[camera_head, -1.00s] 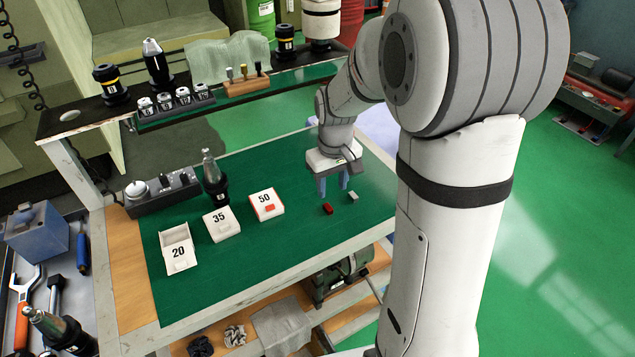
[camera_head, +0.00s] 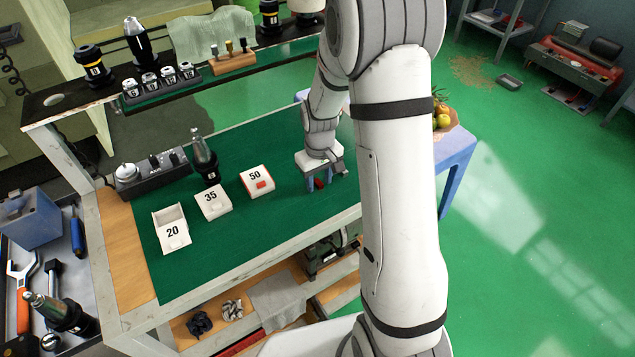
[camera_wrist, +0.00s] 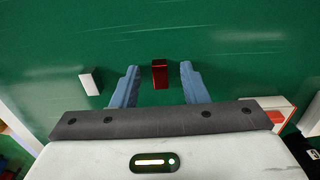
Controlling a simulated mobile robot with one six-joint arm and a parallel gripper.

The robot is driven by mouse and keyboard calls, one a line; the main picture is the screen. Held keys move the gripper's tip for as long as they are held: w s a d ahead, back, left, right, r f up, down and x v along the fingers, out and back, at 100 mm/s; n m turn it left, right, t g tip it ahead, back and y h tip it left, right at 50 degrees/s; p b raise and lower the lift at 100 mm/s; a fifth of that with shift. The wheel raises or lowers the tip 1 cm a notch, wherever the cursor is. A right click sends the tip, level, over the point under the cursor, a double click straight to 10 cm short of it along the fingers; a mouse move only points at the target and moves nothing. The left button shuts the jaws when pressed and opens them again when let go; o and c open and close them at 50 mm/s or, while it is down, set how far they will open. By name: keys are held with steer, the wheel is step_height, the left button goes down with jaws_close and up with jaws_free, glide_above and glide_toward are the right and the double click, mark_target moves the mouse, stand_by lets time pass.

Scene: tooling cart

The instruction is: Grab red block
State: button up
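The red block (camera_wrist: 160,74) lies on the green mat of the cart. In the wrist view it sits between and slightly beyond the two blue fingertips, with a gap on each side. My gripper (camera_wrist: 158,82) is open and empty, low over the mat and pointing down. In the head view the red block (camera_head: 319,184) shows as a small red patch at my gripper (camera_head: 319,184), partly hidden by the fingers. I cannot tell the exact height of the fingertips above the mat.
A small white block (camera_wrist: 90,83) lies left of my fingers in the wrist view. White boxes marked 20 (camera_head: 171,232), 35 (camera_head: 213,202) and 50 (camera_head: 257,181) stand left of my gripper. A dark tool holder (camera_head: 206,160) stands behind them. A shelf of tools (camera_head: 60,103) runs along the back.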

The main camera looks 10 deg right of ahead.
steer(key=shift+c, duration=0.2)
jaws_close()
stand_by(0.3)
